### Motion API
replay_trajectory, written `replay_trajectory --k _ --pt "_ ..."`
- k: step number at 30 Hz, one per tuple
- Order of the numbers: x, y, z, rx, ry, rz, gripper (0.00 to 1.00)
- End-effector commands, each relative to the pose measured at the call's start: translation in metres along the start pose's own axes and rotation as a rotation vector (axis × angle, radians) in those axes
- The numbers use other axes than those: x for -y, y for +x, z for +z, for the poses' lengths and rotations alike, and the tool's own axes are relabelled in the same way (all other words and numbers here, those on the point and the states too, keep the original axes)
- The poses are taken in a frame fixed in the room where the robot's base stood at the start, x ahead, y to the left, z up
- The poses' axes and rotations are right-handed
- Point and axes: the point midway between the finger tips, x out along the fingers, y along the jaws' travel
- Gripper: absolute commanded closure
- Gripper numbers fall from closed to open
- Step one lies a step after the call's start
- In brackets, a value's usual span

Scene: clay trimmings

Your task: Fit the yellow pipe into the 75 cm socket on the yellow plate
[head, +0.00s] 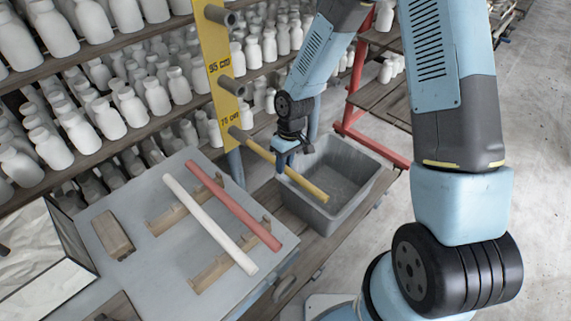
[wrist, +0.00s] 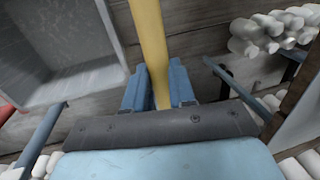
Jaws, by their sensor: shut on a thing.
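The yellow pipe (head: 309,188) is held clear above the grey bin, sloping in the picture from upper left to lower right. My gripper (head: 286,152) is shut on it along its length. In the wrist view the pipe (wrist: 150,45) runs between the blue fingers (wrist: 159,88). The yellow plate (head: 212,48) stands upright with grey stub sockets and dark labels. The 75 cm socket (head: 241,133) is the lowest, under its label. The pipe's upper-left end meets this socket in the head view; I cannot tell whether it is inside or just at its mouth.
A grey bin (head: 365,184) lies below the pipe. A white pipe (head: 207,221) and a red pipe (head: 234,204) rest on wooden racks on the grey table (head: 115,200). Shelves of white bottles (head: 110,110) stand behind the plate. A red frame (head: 352,105) stands beyond the bin.

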Motion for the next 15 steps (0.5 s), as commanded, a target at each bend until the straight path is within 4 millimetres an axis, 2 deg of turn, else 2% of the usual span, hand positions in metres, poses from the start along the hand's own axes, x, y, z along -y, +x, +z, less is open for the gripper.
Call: replay_trajectory --k 15 --pt "0.0000 -0.0001 -0.0109 -0.001 0.000 0.000 1.00"
